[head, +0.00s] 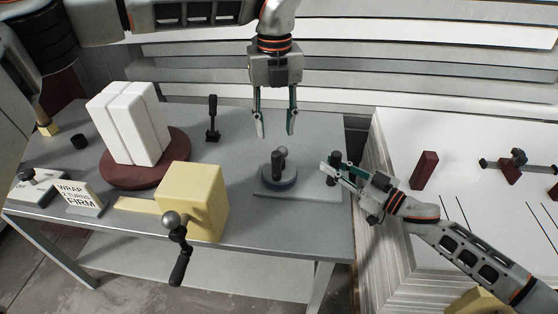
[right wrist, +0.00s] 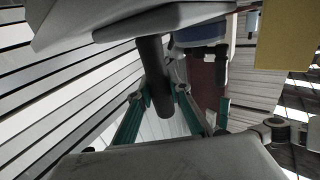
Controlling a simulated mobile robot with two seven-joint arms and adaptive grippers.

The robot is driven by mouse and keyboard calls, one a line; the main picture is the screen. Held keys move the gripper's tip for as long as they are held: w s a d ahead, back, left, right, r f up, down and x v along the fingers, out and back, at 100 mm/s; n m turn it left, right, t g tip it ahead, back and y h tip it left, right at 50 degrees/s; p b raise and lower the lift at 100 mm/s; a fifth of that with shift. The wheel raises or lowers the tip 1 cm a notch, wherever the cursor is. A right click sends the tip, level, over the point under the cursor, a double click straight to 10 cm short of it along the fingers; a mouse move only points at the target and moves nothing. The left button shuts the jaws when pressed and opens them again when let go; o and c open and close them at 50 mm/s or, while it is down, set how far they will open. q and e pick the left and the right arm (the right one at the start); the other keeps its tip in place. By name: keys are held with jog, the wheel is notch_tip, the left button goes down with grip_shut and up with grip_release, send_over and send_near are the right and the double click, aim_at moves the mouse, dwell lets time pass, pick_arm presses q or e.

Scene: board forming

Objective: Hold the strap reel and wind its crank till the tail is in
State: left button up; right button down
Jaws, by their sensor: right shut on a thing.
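The strap reel (head: 279,184) is a low blue-grey disc with dark upright crank parts (head: 279,158), on a grey base plate (head: 318,194) at the table's right end. The base plate also carries a dark upright handle (head: 332,169). My right gripper (head: 333,165) is shut on this handle, whose dark rod (right wrist: 153,72) runs between the fingers in the right wrist view. The blue reel (right wrist: 203,37) is beside it there. My left gripper (head: 276,133) hangs fingers down above and behind the reel, open and empty. I cannot make out a strap tail.
A yellow block (head: 195,200) with a ball-ended crank (head: 177,240) stands at the table's front edge. White wrapped blocks (head: 130,120) stand on a dark red turntable (head: 180,145) at left. A black upright tool (head: 212,120) stands behind. A white worktop (head: 400,150) lies at right.

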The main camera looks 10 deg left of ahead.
pick_arm(q)
jog(key=shift+r, duration=0.1)
pick_arm(e)
jog(key=c, duration=1.8)
grip_release()
jog(key=shift+d, duration=0.1)
jog(key=v, duration=1.2)
